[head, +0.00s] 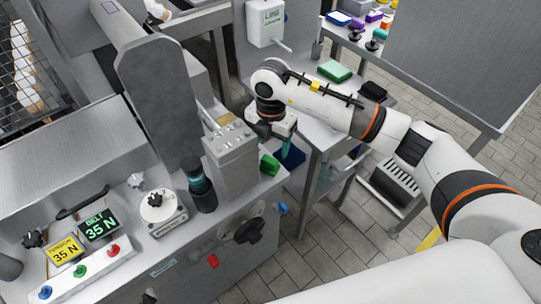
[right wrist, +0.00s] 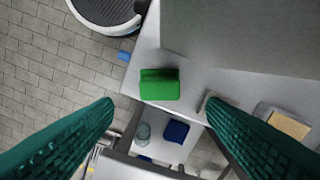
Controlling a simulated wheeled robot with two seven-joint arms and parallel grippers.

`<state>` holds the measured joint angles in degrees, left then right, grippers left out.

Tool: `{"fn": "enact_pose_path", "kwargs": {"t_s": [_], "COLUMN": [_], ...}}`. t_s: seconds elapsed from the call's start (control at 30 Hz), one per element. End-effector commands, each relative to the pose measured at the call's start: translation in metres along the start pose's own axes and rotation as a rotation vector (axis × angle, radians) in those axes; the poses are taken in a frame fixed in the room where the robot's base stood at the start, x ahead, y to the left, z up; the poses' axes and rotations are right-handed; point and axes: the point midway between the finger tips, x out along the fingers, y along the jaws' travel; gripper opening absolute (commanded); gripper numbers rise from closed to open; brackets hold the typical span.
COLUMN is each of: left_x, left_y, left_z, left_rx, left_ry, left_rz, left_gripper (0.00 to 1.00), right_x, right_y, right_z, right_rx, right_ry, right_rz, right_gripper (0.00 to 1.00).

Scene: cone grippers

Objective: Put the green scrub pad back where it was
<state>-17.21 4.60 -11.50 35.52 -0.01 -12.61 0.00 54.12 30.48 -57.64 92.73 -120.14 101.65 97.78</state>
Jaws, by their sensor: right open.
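A green scrub pad (head: 270,165) lies on the right end of the grey machine top, beside a tall grey block (head: 232,158). In the right wrist view the pad (right wrist: 160,85) rests near the edge of the metal surface, close to the block's foot. My right gripper (head: 274,142) hangs above and just behind the pad in the head view. In the right wrist view its teal fingers (right wrist: 160,122) are wide apart with nothing between them, and the pad is beyond them, untouched.
Another green item (head: 335,71) lies on the side table near a black item (head: 373,91). A blue item (right wrist: 176,131) and a clear container (right wrist: 143,132) sit lower down, past the edge. A blue knob (right wrist: 124,56) sticks out near the pad.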

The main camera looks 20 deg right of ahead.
Motion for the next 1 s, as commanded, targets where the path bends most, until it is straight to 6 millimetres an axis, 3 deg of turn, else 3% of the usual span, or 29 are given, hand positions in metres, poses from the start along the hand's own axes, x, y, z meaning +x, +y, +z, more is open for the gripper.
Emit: {"fn": "enact_pose_path", "kwargs": {"t_s": [0.2, 0.33, 1.0], "left_x": [0.007, 0.008, 0.008], "left_y": [0.0, 0.0, 0.0], "left_z": [-0.001, -0.001, 0.001], "left_rx": [0.0, 0.0, -0.001], "left_ry": [0.0, 0.0, -0.002], "left_rz": [0.0, 0.0, 0.001], "left_gripper": [0.36, 0.36, 0.36], "right_x": [-0.039, -0.051, -0.054], "right_y": [-0.001, 0.0, 0.0], "right_z": [0.0, 0.0, 0.0], "right_rx": [-0.001, -0.001, -0.001], "right_ry": [0.002, 0.001, -0.001], "right_rz": [-0.003, -0.001, 0.001], "right_gripper": [0.66, 0.66, 0.66]}}
